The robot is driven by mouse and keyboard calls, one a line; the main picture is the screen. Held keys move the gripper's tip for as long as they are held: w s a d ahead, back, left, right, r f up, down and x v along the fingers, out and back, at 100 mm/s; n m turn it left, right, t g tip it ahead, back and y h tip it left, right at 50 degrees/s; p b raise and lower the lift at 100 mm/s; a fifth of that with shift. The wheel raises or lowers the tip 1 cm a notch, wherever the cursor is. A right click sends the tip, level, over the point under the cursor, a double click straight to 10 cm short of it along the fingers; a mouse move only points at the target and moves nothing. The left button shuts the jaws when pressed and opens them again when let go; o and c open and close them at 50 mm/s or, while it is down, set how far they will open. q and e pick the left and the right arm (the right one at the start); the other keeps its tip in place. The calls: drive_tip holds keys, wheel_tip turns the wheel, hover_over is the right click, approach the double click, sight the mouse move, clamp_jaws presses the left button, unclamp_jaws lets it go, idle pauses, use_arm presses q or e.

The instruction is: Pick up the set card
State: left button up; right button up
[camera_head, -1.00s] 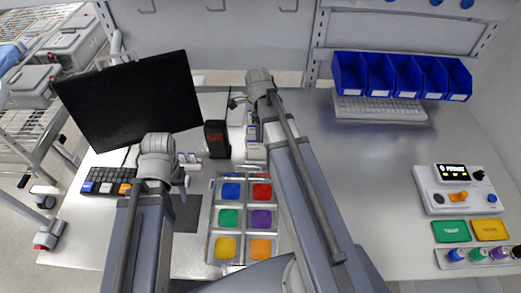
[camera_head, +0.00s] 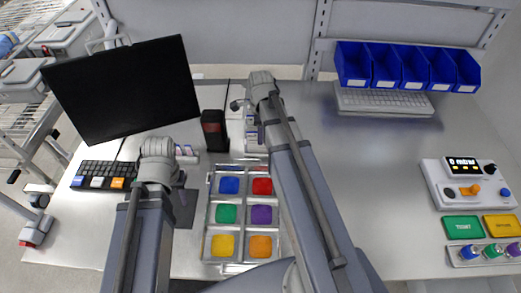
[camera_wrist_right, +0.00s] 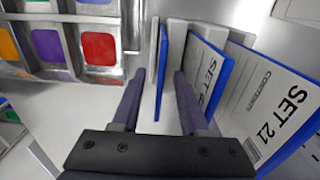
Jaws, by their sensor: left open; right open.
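In the right wrist view several set cards with blue edges stand upright in a pale holder. One thin card (camera_wrist_right: 162,75), seen nearly edge-on, is between the fingers of my right gripper (camera_wrist_right: 158,73). The jaws are open, with a gap on either side of the card. A second card marked SET (camera_wrist_right: 207,72) stands just right of the right finger, and a card marked SET 21 (camera_wrist_right: 283,105) is further right. In the head view the white card holder (camera_head: 252,139) is partly hidden by my right arm. My left gripper (camera_head: 181,181) is mostly hidden by its own wrist.
A tray of coloured squares (camera_head: 209,222) lies between my arms. A black and red box (camera_head: 214,131) stands near the cards. A monitor (camera_head: 120,88), blue bins (camera_head: 402,68) and a control box (camera_head: 467,184) surround the table. The table's middle right is clear.

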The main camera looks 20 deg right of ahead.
drive_tip(key=shift+f, duration=0.5)
drive_tip(key=shift+r, duration=0.1)
clamp_jaws()
